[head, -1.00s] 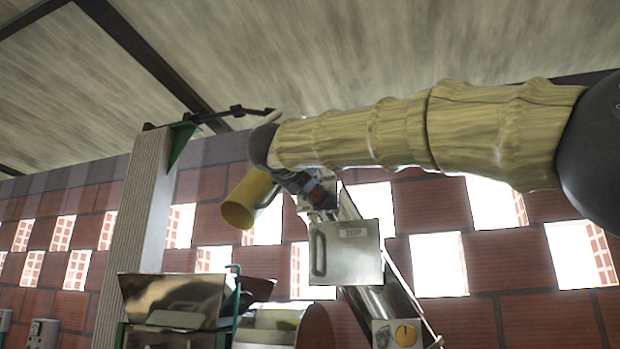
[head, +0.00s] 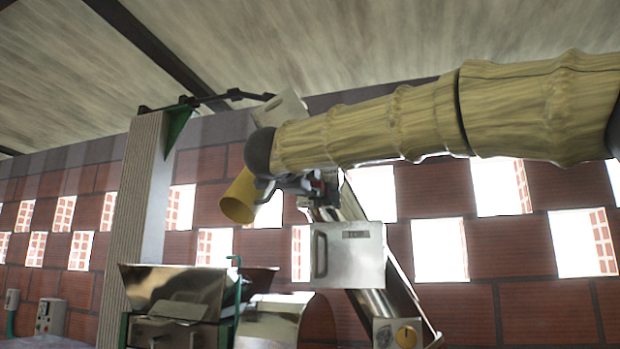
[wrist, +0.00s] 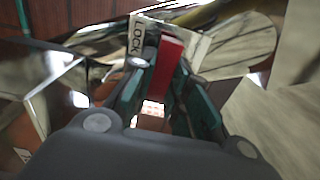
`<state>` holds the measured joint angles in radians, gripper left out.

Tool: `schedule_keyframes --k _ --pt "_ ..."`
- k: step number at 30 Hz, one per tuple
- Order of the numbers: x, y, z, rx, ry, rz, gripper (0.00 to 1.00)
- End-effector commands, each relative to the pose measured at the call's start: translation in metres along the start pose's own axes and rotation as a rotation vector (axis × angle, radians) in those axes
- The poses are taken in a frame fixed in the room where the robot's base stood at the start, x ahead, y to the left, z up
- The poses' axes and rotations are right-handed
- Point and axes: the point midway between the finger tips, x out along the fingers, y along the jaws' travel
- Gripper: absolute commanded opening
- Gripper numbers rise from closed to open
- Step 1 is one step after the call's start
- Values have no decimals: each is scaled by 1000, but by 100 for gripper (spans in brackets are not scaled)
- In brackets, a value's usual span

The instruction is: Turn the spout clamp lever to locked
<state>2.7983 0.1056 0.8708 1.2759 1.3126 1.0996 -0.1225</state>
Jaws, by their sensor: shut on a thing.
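The red clamp lever (wrist: 168,65) stands between the teal finger pads of my gripper (wrist: 162,78) in the wrist view, and the jaws are shut on it. A pale plate with the word LOCK (wrist: 138,40) is just left of the lever's outer end. In the head view my gripper (head: 310,184) is at the top of the slanted metal elevator tube (head: 350,208), beside the yellow spout (head: 240,194). A bit of red shows there, but my wrist and gripper hide most of the clamp.
A metal box with a handle (head: 350,256) hangs on the tube below my gripper. A shiny hopper (head: 175,285) stands lower left, near a ribbed column (head: 140,205). A perforated brick wall (head: 520,250) runs behind. Open air lies right of the tube.

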Motion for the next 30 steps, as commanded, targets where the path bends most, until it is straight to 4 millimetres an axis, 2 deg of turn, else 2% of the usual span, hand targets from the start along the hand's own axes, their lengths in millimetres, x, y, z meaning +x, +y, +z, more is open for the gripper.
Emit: schedule_keyframes --k 19,20,23,30 --pt "2 -2 -4 -48 5 -2 0" --pt "2 -2 -4 -48 5 -2 21" --pt "2 -2 -4 -47 5 -2 39" --pt "1 -1 -1 -48 2 -1 39"
